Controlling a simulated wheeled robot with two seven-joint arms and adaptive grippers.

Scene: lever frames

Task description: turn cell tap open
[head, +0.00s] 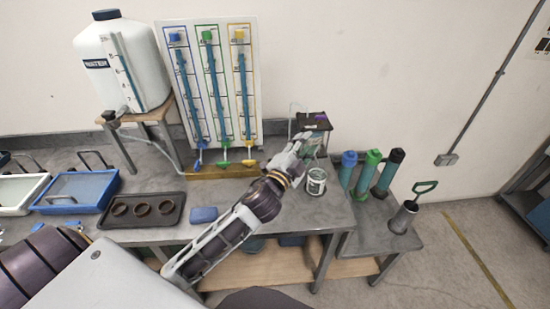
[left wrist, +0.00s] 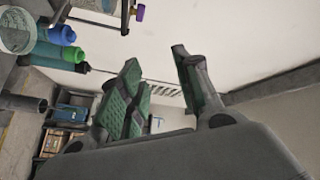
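The cell is a small clear vessel under a dark top (head: 314,121) at the back right of the bench. It shows in the left wrist view as a clear body (left wrist: 98,18) at the top edge, with a small purple knob (left wrist: 140,12) beside it that may be the tap. The knob's setting cannot be told. My left gripper (head: 297,150) is just left of and in front of the cell, partly hiding it. In the left wrist view its two green-padded fingers (left wrist: 155,62) are apart with nothing between them. My right gripper is not in view.
A glass jar (head: 316,181) stands close right of my gripper. Blue, green and dark cylinders (head: 371,166) stand further right. A board with three coloured tubes (head: 211,90) stands behind on the left. A dark tray of rings (head: 142,209) and a blue block (head: 204,214) lie leftward.

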